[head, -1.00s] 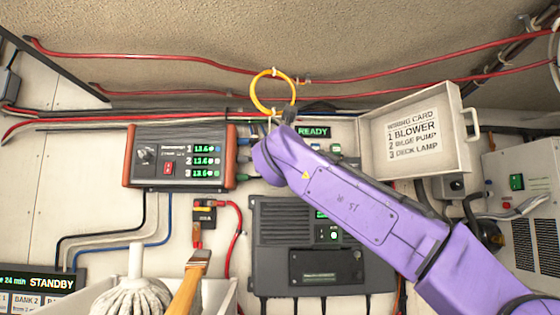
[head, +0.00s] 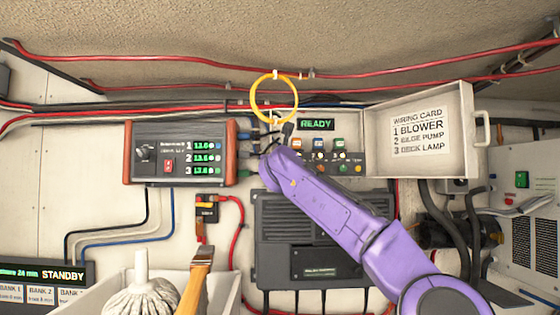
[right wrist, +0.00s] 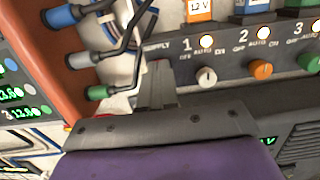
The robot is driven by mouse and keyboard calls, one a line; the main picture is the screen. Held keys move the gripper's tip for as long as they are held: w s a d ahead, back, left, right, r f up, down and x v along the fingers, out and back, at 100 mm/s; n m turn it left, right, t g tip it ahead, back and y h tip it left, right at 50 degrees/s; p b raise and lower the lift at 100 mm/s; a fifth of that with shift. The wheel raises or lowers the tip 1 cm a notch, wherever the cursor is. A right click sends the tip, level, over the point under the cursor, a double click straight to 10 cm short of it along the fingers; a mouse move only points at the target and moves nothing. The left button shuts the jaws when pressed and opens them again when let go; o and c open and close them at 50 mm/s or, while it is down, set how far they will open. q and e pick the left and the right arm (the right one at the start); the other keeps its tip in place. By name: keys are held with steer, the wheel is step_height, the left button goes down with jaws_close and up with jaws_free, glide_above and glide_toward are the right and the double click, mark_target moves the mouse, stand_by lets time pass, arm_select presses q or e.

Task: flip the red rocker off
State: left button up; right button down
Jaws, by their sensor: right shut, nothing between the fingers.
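My left gripper is not in view.
A yellow ring (head: 274,98) hangs above my right gripper. The READY panel (head: 315,124) has coloured switches and knobs, with an open lid (head: 470,135) carrying a wiring card. A dark grey unit (head: 325,262) is below. A bin with a mop (head: 140,295) and brush stands front left.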

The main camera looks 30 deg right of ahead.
steer(key=s+a+r+b, duration=0.3)
steer(key=s+a+b, duration=0.2)
steer(key=s, duration=0.6)
steer(key=shift+s+a, duration=0.25)
steer(key=shift+a, duration=0.9)
